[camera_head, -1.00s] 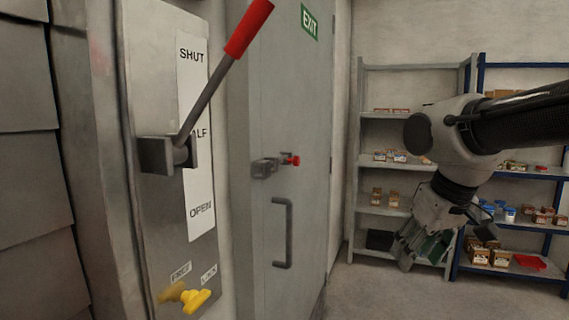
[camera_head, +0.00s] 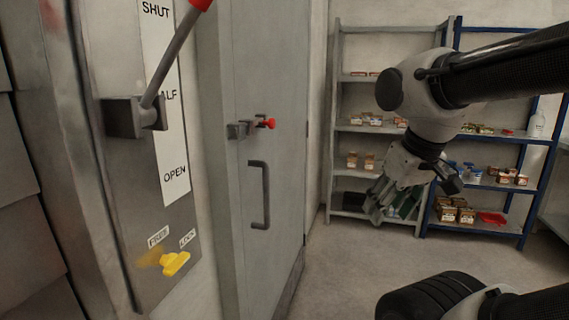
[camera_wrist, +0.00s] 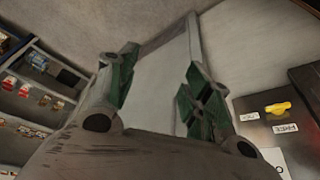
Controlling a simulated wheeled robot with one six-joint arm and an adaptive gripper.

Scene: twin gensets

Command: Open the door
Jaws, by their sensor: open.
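The grey door (camera_head: 285,190) stands left of centre in the head view and looks closed. Its dark handle (camera_head: 266,195) is an upright bar. Above the handle is a bolt or latch (camera_head: 250,128) with a red knob (camera_head: 271,123). My gripper (camera_head: 377,210) is open and empty, to the right of the door and apart from it, pointing down in front of the shelves. In the wrist view, my gripper (camera_wrist: 155,90) shows spread green-padded fingers, with the pale door (camera_wrist: 165,75) beyond, seen tilted.
At left, a wall panel (camera_head: 120,190) carries a lever (camera_head: 178,52) with a red grip beside SHUT, HALF and OPEN labels. A yellow knob (camera_head: 176,263) sits below. A grey shelf (camera_head: 340,200) and a blue shelf (camera_head: 480,235) hold small boxes. Floor before the door is clear.

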